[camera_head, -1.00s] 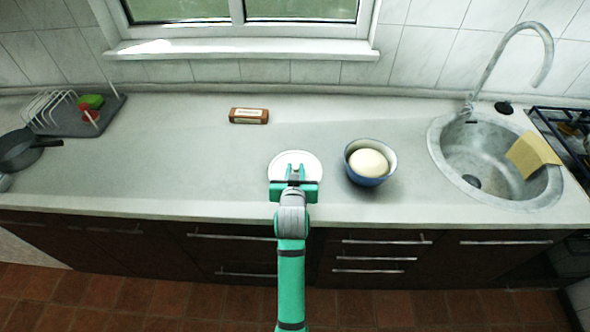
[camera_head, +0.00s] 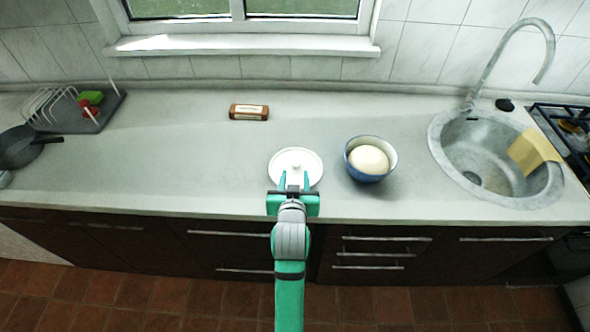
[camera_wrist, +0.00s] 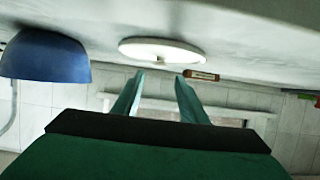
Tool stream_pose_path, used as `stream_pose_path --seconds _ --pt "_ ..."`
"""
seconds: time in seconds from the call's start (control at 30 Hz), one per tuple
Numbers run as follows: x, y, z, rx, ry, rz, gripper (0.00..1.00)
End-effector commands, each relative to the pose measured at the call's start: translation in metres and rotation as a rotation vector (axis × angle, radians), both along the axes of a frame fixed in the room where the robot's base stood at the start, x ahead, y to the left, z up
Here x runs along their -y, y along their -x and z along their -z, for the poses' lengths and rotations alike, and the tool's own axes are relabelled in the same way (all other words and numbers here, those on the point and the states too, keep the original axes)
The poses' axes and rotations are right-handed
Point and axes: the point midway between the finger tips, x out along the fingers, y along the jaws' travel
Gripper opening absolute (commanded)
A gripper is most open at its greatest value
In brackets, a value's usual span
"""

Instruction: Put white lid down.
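The white lid (camera_head: 284,158) is round with a small knob in its middle. It lies flat on the grey counter, left of the blue pot, and shows in the wrist view (camera_wrist: 135,48) too, which is upside down. My gripper (camera_head: 295,179) is open and empty, at the lid's near edge. Its two fingers are apart, and the knob is beyond their tips, clear of them. In the wrist view, the fingertips (camera_wrist: 160,80) are spread with nothing between them. The blue pot (camera_head: 366,178) holds a pale round thing (camera_head: 368,159); the pot's side shows in the wrist view (camera_wrist: 45,62).
A brown packaged block (camera_head: 249,112) lies further back. A dish rack (camera_head: 55,108) and a dark pan (camera_head: 20,147) are at the left. The sink (camera_head: 480,165) with a yellow cloth (camera_head: 533,150) is at the right. The counter left of the lid is clear.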

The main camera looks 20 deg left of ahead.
Motion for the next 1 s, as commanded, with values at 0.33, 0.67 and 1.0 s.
stream_pose_path --seconds 0.33,0.67,1.0 --pt "0.012 0.041 -0.018 0.0 0.0 0.0 0.39" --pt "0.013 0.044 -0.019 0.0 0.0 0.0 0.39" --pt "0.013 0.044 -0.019 0.0 0.0 0.0 0.39"
